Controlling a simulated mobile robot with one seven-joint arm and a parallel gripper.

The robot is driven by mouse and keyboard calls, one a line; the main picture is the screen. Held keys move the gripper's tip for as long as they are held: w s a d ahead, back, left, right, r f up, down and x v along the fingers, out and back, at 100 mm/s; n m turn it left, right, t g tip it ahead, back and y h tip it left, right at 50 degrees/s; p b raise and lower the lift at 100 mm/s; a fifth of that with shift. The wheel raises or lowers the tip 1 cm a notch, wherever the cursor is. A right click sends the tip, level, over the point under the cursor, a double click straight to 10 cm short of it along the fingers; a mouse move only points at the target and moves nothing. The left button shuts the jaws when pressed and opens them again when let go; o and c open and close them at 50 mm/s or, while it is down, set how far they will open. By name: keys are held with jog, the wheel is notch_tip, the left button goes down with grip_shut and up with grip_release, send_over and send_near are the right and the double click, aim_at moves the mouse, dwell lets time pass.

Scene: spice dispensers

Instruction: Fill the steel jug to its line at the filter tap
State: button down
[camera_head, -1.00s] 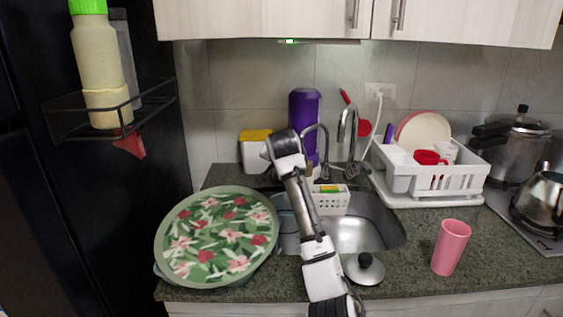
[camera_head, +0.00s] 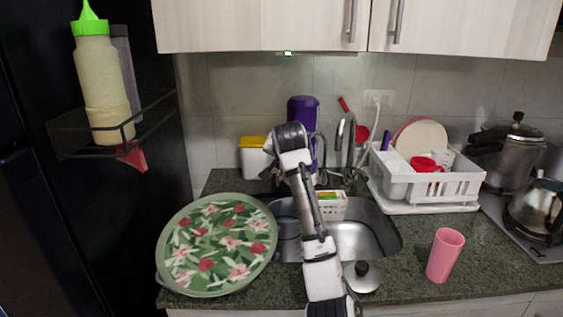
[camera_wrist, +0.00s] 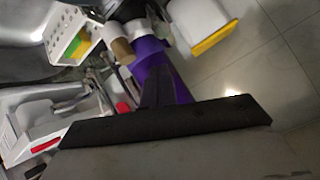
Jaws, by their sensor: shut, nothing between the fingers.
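The purple filter (camera_head: 302,108) stands behind the sink, with a thin dark filter tap (camera_head: 321,146) beside it, partly hidden by my arm. The purple body also shows in the wrist view (camera_wrist: 152,62). A shiny steel vessel (camera_head: 537,212) stands on the stove at the right edge; I cannot tell whether it is the steel jug. No fill line is visible. My gripper (camera_wrist: 165,121) is shut and empty, a dark bar across the wrist view. In the head view the arm's end is in front of the filter and its fingers are hidden.
A floral round tray (camera_head: 218,245) covers the left counter. The sink (camera_head: 365,240) lies under my arm, with a taller faucet (camera_head: 349,135) behind. A white dish rack (camera_head: 430,188) and a pink cup (camera_head: 445,255) are at right. Cabinets (camera_head: 460,22) hang above.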

jog(key=s+f+b+v, duration=0.1)
jog(key=v, duration=0.6)
jog(key=shift+f+b, duration=0.15)
jog(key=shift+b, duration=0.15)
jog(key=shift+w, duration=0.1)
jog(key=shift+f, duration=0.1)
